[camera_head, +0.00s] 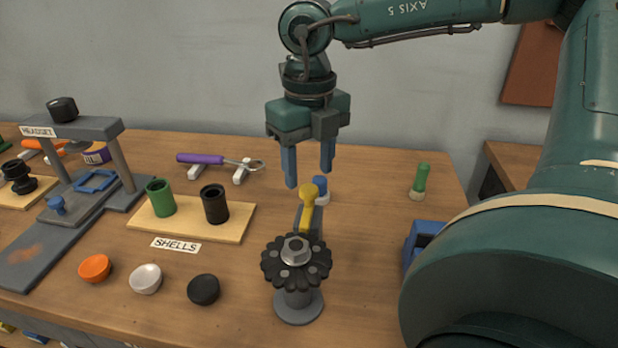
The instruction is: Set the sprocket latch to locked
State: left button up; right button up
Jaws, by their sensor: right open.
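The sprocket (296,265) is a dark toothed wheel with a silver hex nut on top, on a round grey stand. I cannot tell the latch's setting from this view. My right gripper (309,180) points down just above and behind the yellow knob. Its two blue fingers are apart, with nothing between them, and do not visibly touch the knob. My left gripper is not in view.
A wooden board (237,222) with a green and a black shell stands left of the sprocket, with orange, white and black caps in front. The grey headset press (85,128) is farther left.

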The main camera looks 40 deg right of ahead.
aim_at(309, 188)
jog(key=shift+f, duration=1.5)
jog(key=shift+c, duration=0.2)
grip_shut()
